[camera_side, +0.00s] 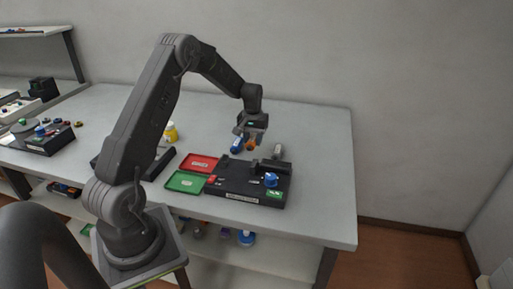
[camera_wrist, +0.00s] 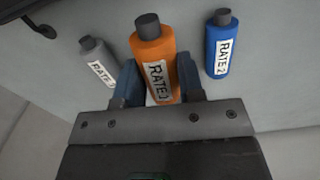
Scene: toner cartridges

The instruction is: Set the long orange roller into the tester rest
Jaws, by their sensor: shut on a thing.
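The orange roller (camera_wrist: 157,60) has a dark cap and a white "RATE" label. It sits between the two fingers of my gripper (camera_wrist: 160,72) in the wrist view, and the gripper is shut on it. In the side view the orange roller (camera_side: 251,146) shows small below my gripper (camera_side: 250,134), behind the black tester (camera_side: 232,186). I cannot tell whether it touches the table. The tester has a dark raised block (camera_side: 268,165) along its back edge, which may be the rest; its shape is too small to tell.
A red tray (camera_side: 199,163) and a green tray (camera_side: 186,182) lie left of the tester. The table's right side is clear.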

